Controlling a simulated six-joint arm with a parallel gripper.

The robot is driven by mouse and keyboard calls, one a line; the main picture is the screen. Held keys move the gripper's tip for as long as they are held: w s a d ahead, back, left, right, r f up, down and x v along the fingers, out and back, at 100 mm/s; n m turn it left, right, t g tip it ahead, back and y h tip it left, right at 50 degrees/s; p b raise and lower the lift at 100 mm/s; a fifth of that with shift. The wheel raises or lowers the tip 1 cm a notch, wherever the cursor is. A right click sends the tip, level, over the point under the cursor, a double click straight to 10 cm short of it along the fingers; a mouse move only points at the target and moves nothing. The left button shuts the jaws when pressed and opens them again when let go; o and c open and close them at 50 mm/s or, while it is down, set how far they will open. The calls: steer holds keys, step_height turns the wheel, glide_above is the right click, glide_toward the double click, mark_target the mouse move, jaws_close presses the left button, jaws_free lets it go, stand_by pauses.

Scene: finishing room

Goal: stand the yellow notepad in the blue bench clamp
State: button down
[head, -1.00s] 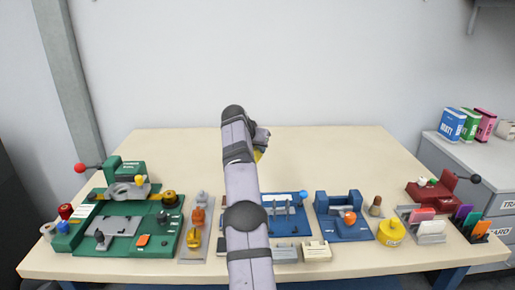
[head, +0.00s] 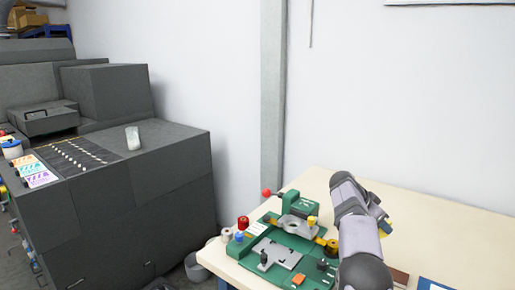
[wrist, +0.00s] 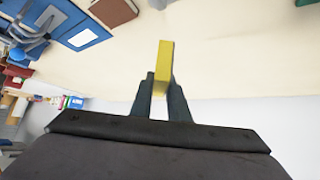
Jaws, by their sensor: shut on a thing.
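The yellow notepad (wrist: 164,68) stands out edge-on from my gripper (wrist: 160,84) in the wrist view, held between both fingers above the pale bench. A blue fixture (wrist: 92,33) with grey parts lies at the top left of the wrist view, apart from the notepad. I cannot tell if it is the blue bench clamp. Only a blue edge (head: 430,284) shows at the bottom of the head view.
A green fixture (head: 290,238) with a red-knobbed lever stands on the left end of the bench (head: 450,215). A brown block (wrist: 114,10) lies near the blue fixture. A dark grey machine (head: 130,190) stands left of the bench. The bench's back area is clear.

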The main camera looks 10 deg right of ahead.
steer(key=a+m+g+p, duration=0.2)
steer(key=a+m+p, duration=0.15)
steer(key=a, duration=1.15)
steer(key=s+a+f+m+g+p, duration=0.1)
steer(key=s+a+m+g+p, duration=0.15)
steer(key=s+a, duration=0.65)
steer(key=s+a+f+m+g+p, duration=0.1)
steer(key=s+a+p, duration=0.2)
steer(key=s+a, duration=0.55)
steer(key=s+d+f+n+t+y+b, duration=0.1)
steer(key=f+n+t+b, duration=0.3)
steer(key=f, duration=0.5)
steer(key=s+d+f+n+t+b, duration=0.2)
steer(key=f+n+t+b, duration=0.3)
steer(key=f+n+b, duration=0.3)
steer(key=shift+s+d+f+n+y+b, duration=0.35)
steer(key=shift+d+f+b, duration=0.45)
steer(key=shift+b, duration=0.7)
steer(key=shift+w+a+f, duration=0.1)
steer(key=shift+w, duration=0.05)
